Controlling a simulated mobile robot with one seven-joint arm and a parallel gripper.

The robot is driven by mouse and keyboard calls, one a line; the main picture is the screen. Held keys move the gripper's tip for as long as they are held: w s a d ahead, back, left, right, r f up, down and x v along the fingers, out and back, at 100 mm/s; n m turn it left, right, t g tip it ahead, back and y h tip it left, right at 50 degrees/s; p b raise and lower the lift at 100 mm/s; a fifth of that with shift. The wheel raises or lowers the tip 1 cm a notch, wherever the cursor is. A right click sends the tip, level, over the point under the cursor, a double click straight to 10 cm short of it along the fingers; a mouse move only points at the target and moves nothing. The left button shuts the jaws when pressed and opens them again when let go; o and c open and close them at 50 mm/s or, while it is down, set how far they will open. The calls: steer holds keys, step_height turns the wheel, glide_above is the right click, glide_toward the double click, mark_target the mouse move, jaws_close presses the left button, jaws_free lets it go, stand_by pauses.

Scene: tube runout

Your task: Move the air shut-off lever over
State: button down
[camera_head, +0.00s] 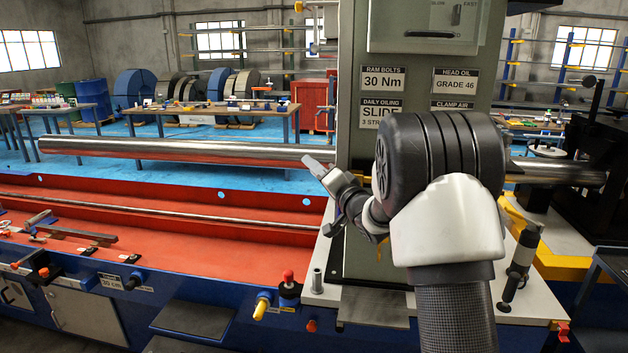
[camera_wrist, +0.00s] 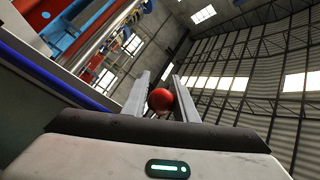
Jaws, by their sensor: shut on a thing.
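A red ball knob (camera_wrist: 160,100) shows between the two grey fingers of my gripper (camera_wrist: 158,84) in the wrist view. My gripper is shut on this knob, which looks like the lever's end. The lever's shaft and pivot are hidden. In the head view my gripper (camera_head: 318,164) is at the left edge of the grey-green machine column (camera_head: 362,160), its fingers pointing up and left. I cannot make out the gripped knob there. A partly covered "CLAMP AIR" label (camera_head: 453,106) is on the column, right of my gripper.
A long polished tube (camera_head: 180,150) runs level behind my gripper, left of the column. The red machine bed (camera_head: 150,215) lies below it. A red-topped knob (camera_head: 288,277) and a yellow-ended handle (camera_head: 261,306) stand at the bed's front edge.

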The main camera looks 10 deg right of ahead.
steer(key=s+d+r+m+t+h+b, duration=0.1)
steer(key=d+r+m+t+h+b, duration=0.3)
steer(key=m+b, duration=0.5)
steer(key=shift+s+d+r+m+t, duration=0.25)
steer(key=shift+d+r+m+t, duration=0.3)
steer(key=shift+r+m+t, duration=0.9)
steer(key=shift+r+n+g, duration=0.25)
steer(key=shift+r+n, duration=0.1)
steer(key=shift+n, duration=0.2)
steer(key=c, duration=1.6)
jaws_free()
steer(key=shift+d, duration=0.1)
steer(key=shift+o, duration=0.7)
steer(key=shift+f, duration=0.1)
steer(key=v, duration=1.7)
steer(key=shift+s+f+b, duration=0.15)
steer(key=shift+s+b, duration=0.1)
steer(key=shift+b, duration=0.05)
